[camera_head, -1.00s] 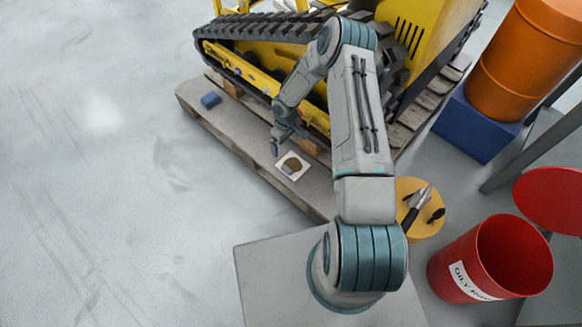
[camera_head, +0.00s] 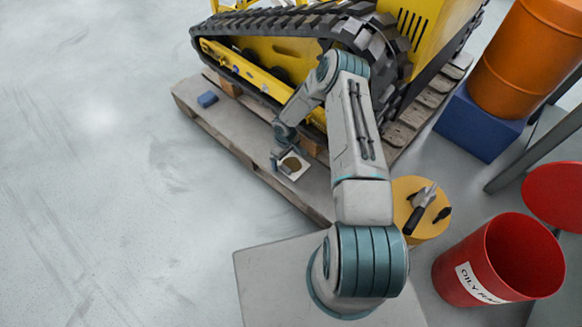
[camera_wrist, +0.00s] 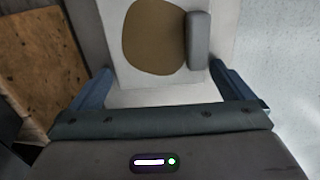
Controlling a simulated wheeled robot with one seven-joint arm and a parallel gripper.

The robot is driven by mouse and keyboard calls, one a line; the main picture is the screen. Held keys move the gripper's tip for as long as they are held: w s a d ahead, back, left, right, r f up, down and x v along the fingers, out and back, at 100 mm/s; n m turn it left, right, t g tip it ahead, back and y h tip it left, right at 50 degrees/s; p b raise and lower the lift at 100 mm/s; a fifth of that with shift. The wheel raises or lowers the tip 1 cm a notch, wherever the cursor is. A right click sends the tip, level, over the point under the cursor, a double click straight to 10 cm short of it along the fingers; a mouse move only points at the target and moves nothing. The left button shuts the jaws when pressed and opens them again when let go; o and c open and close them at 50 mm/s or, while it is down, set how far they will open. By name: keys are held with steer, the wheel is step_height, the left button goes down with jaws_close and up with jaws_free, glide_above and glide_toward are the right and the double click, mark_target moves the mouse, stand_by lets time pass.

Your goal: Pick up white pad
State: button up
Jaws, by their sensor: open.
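The white pad (camera_head: 302,170) lies on the wooden pallet, near its front-left edge, with a round brown patch on it. In the wrist view the pad (camera_wrist: 150,95) fills the upper middle, the brown patch on top of it. A small grey rounded block (camera_wrist: 199,40) shows at the right side of the patch; I cannot tell whether it is fixed to the pad. My gripper (camera_head: 279,161) is low over the pad's left side. In the wrist view my gripper (camera_wrist: 163,80) is open, its blue fingers on either side of the pad, with nothing clamped; contact is unclear.
The yellow tracked machine (camera_head: 245,68) stands on the pallet (camera_head: 225,134) just behind. A small blue block (camera_head: 207,99) lies at the pallet's left end. To the right are a yellow round stand (camera_head: 428,222) with tools, a red bin (camera_head: 480,265) and an orange drum (camera_head: 525,60). Floor at left is clear.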

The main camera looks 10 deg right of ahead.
steer(key=c, duration=0.8)
steer(key=shift+r, duration=0.15)
